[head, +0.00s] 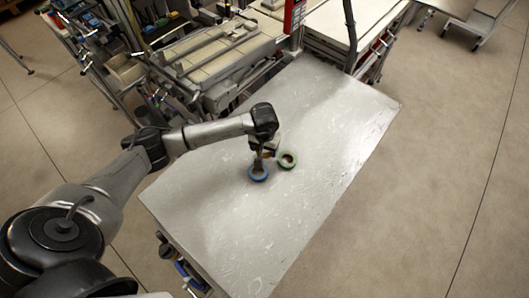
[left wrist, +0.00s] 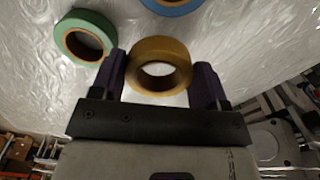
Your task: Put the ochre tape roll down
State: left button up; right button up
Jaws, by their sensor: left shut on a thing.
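My left gripper (head: 262,155) is over the middle of the metal table. In the left wrist view its two dark fingers (left wrist: 160,78) are shut on the ochre tape roll (left wrist: 158,47), one on each side of the ring. In the head view the ochre roll is mostly hidden by the gripper. I cannot tell whether it touches the table. My right gripper is not in view.
A blue tape roll (head: 258,175) and a green tape roll (head: 287,160) lie close by on the grey metal table (head: 335,130). Both also show in the left wrist view, blue (left wrist: 172,7) and green (left wrist: 85,18). The table's right and front parts are bare. A cluttered workbench (head: 215,70) stands behind.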

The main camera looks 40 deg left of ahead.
aim_at(264, 153)
pick_arm(q)
jog(key=shift+f, duration=1.75)
jog(key=shift+f, duration=0.2)
jog(key=o, duration=0.6)
jog(key=shift+o, duration=0.2)
notch_tip(264, 153, up, 12)
jog(key=shift+r, duration=0.15)
